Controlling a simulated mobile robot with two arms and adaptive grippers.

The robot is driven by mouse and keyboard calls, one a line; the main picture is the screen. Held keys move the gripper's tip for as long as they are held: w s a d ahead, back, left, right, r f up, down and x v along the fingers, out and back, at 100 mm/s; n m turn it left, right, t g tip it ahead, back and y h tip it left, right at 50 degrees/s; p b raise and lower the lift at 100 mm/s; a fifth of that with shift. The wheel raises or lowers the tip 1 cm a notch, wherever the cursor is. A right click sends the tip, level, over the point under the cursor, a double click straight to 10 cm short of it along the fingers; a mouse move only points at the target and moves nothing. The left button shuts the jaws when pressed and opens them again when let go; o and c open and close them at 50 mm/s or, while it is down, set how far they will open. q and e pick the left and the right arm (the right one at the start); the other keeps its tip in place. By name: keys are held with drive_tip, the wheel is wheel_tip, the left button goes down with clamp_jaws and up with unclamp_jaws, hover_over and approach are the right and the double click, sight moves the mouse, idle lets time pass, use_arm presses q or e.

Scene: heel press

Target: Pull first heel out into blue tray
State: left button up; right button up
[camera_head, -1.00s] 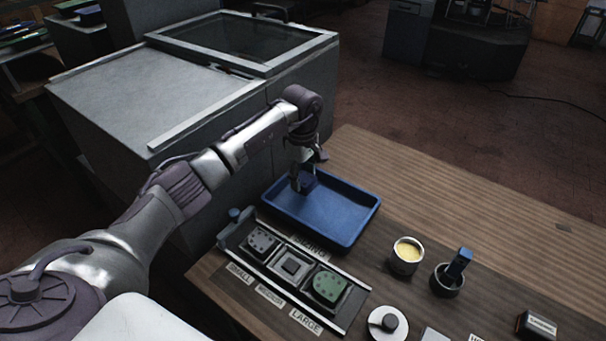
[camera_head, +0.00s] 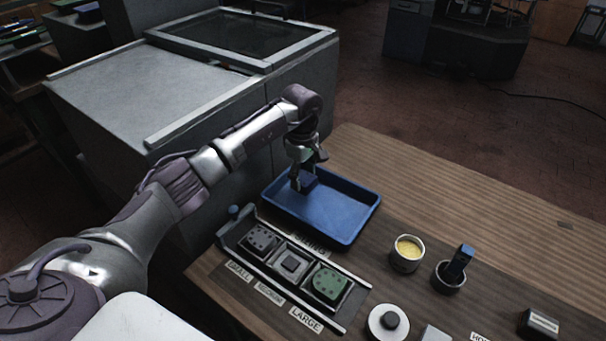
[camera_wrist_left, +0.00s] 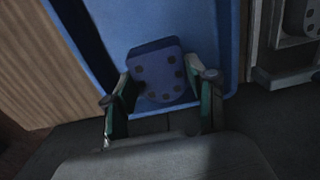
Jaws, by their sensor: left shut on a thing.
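The blue tray (camera_head: 340,222) lies on the wooden table beside the sizing fixture. My left gripper (camera_head: 303,180) points down into the tray's far left corner. In the left wrist view its fingers (camera_wrist_left: 163,97) are on either side of a blue heel (camera_wrist_left: 157,72) with dark round holes, and the gripper is shut on it. The heel is over or on the tray floor; I cannot tell whether it touches. In the head view the heel is a dark blue shape, partly hidden by the fingers. My right gripper is not in view.
The sizing fixture (camera_head: 262,287) holds a dark grey piece (camera_head: 260,240) in its small slot and a green piece (camera_head: 328,283) in its large slot. A cup with yellow contents (camera_head: 407,253) and a dark cup (camera_head: 449,278) stand right of it. A grey machine (camera_head: 160,100) stands behind left.

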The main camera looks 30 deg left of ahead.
use_arm(q)
drive_tip(key=shift+f+b, duration=0.6)
drive_tip(key=shift+f, duration=0.2)
drive_tip(key=shift+f+b, duration=0.75)
drive_tip(key=shift+f, duration=0.25)
drive_tip(key=shift+f, duration=0.2)
drive_tip(key=o, duration=1.5)
drive_tip(key=shift+c, duration=0.2)
drive_tip(key=shift+r, duration=0.1)
drive_tip(key=shift+r+p, duration=1.95)
drive_tip(key=shift+r, duration=1.5)
